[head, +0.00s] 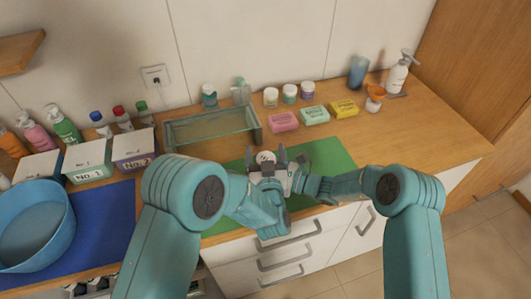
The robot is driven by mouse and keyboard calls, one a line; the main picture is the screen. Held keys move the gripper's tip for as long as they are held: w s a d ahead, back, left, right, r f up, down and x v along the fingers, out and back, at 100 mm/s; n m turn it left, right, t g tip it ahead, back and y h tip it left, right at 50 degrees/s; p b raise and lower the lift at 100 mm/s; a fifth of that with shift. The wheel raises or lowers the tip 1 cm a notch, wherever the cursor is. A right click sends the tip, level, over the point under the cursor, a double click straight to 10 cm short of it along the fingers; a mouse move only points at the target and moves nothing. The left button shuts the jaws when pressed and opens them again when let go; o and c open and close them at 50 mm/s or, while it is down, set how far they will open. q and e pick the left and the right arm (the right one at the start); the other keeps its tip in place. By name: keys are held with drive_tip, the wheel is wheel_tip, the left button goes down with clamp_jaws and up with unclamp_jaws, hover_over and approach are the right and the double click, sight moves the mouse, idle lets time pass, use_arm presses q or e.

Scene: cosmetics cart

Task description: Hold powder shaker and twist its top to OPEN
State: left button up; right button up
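The powder shaker (265,157) shows as a small round white top with dark marks, above the green mat (325,153). Its body is largely hidden by my grippers. My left gripper (267,160) has one dark finger on each side of the shaker and appears shut on it. My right gripper (299,175) comes in from the right, close beside the shaker and the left gripper. Its fingertips overlap with the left gripper, so I cannot tell whether it is open or touches the shaker.
A glass tray (210,143) stands behind and left of the grippers. Soap boxes (314,115) and small jars (289,93) stand at the back. A blue basin (33,225) is on the blue mat (103,225) at left. The counter's right side (430,135) is clear.

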use_arm(q)
drive_tip(key=shift+s, duration=0.1)
drive_tip(key=s, duration=0.7)
drive_tip(key=shift+d, duration=0.3)
drive_tip(key=shift+s, duration=0.15)
